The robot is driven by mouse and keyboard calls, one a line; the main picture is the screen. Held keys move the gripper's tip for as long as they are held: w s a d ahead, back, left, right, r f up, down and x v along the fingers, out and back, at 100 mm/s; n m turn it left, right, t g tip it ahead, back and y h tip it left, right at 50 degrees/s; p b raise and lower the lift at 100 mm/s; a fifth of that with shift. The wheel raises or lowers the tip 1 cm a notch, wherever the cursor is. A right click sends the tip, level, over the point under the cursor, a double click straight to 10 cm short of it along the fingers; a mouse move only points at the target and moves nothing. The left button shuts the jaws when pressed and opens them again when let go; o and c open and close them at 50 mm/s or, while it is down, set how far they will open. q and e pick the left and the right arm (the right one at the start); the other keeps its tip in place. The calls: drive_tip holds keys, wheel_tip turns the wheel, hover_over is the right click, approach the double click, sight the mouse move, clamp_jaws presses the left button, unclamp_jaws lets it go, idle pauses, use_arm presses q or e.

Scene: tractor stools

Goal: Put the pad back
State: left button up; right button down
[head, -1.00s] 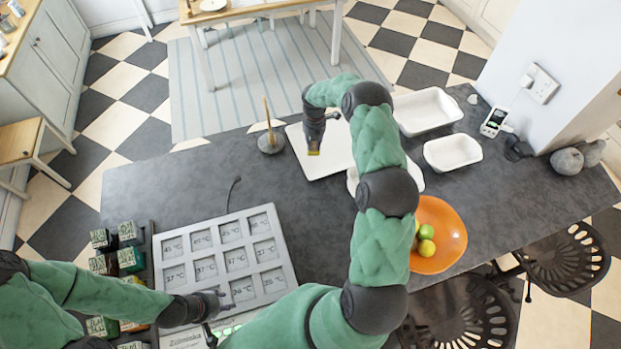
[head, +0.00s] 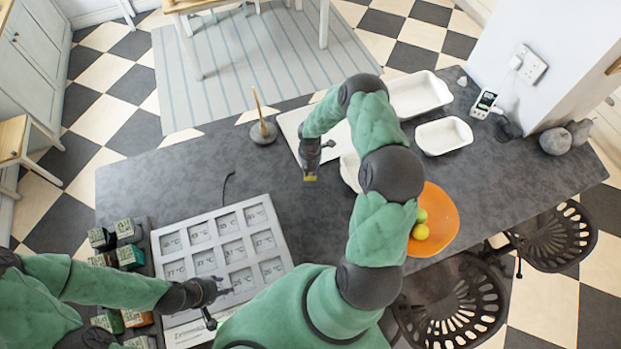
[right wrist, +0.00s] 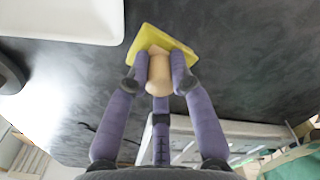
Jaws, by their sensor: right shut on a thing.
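The yellow pad (right wrist: 180,43) has a pale wooden knob (right wrist: 161,78) on top. My right gripper (right wrist: 160,73) is shut on the knob, with its purple fingers around it. In the head view the right gripper (head: 310,168) points down, with the small yellow pad (head: 310,178) under it. The pad is over the dark counter, in front of the flat white tray (head: 290,122); I cannot tell its height. Printed temperature labels fill the board's cells.
Several dark boxes (head: 130,256) stand left of the board. A grey holder with a wooden stick (head: 263,132) stands near the far edge. White dishes (head: 444,136) and an orange bowl (head: 440,225) with fruit lie right.

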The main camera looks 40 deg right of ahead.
sight(311, 176)
use_arm(q)
drive_tip(key=shift+f, duration=0.25)
use_arm(e)
drive_tip(key=shift+s+a+f, duration=0.15)
drive_tip(key=shift+s+f, duration=0.1)
drive_tip(key=shift+f, duration=0.15)
use_arm(q)
wheel_tip(311, 176, down, 2)
drive_tip(key=b, duration=0.2)
drive_tip(key=shift+f+b, duration=0.2)
drive_tip(key=shift+b, duration=0.1)
use_arm(e)
drive_tip(key=f, duration=0.3)
drive_tip(key=shift+s+a+f, duration=0.15)
drive_tip(key=shift+s+f, duration=0.15)
drive_tip(key=shift+f, duration=0.05)
drive_tip(key=shift+w, duration=0.1)
use_arm(q)
drive_tip(key=shift+f, duration=0.1)
use_arm(e)
drive_tip(key=shift+f, duration=0.15)
drive_tip(key=c, duration=1.1)
unclamp_jaws()
